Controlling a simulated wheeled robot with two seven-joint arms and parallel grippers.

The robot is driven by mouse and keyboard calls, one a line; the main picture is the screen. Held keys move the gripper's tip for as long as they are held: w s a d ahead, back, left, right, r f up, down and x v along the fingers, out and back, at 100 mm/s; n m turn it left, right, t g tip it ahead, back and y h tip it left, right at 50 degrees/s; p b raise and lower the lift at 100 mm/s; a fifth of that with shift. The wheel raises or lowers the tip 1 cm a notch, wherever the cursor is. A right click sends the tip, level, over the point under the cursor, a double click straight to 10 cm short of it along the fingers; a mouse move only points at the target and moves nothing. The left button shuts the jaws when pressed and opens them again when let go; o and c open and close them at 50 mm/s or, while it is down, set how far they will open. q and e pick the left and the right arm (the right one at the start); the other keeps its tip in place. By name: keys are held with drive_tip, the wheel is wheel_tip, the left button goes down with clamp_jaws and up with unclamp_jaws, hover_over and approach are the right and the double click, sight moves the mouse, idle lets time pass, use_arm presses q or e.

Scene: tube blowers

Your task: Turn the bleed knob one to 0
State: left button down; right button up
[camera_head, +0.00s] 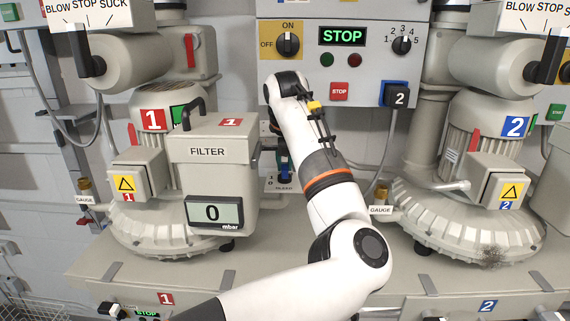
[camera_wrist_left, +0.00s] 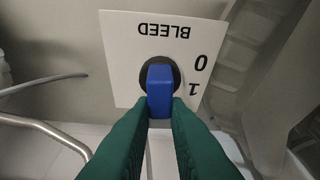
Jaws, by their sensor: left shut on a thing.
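The bleed knob (camera_wrist_left: 160,88) is a blue bar handle on a round black base. It sits on a white plate (camera_wrist_left: 122,50) marked BLEED, 0 and 1, which appears upside down in the left wrist view. The bar stands roughly upright in that picture, with 0 and 1 to its right. The green fingers of my left gripper (camera_wrist_left: 160,108) are shut on the bar, one on each side. In the head view my left gripper (camera_head: 284,167) is small and partly hidden by my forearm, above the plate (camera_head: 282,188) right of the filter box.
The FILTER box (camera_head: 207,165) with a display (camera_head: 214,213) reading 0 mbar stands close to the left. Blower 1 (camera_head: 165,225) and blower 2 (camera_head: 475,225) flank my arm. A control panel (camera_head: 342,55) reading STOP is behind. A grey hose (camera_wrist_left: 45,76) shows in the wrist view.

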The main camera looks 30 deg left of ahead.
use_arm(q)
drive_tip(key=n+b, duration=0.1)
drive_tip(key=n, duration=0.1)
drive_tip(key=shift+n+g+y, duration=0.3)
drive_tip(key=shift+y, duration=0.1)
drive_tip(key=shift+n+g+y, duration=0.3)
drive_tip(key=shift+n, duration=0.6)
drive_tip(key=shift+s+a+r+n+g, duration=0.1)
drive_tip(key=shift+n+g, duration=0.2)
drive_tip(key=shift+n, duration=0.6)
drive_tip(key=n+g, duration=0.1)
drive_tip(key=n, duration=0.1)
drive_tip(key=n+g+p, duration=0.1)
drive_tip(key=n, duration=0.2)
drive_tip(key=shift+s+n+y, duration=0.15)
drive_tip(key=shift+n+y, duration=0.15)
drive_tip(key=shift+n, duration=0.3)
drive_tip(key=c, duration=1.4)
unclamp_jaws()
drive_tip(key=shift+g, duration=0.3)
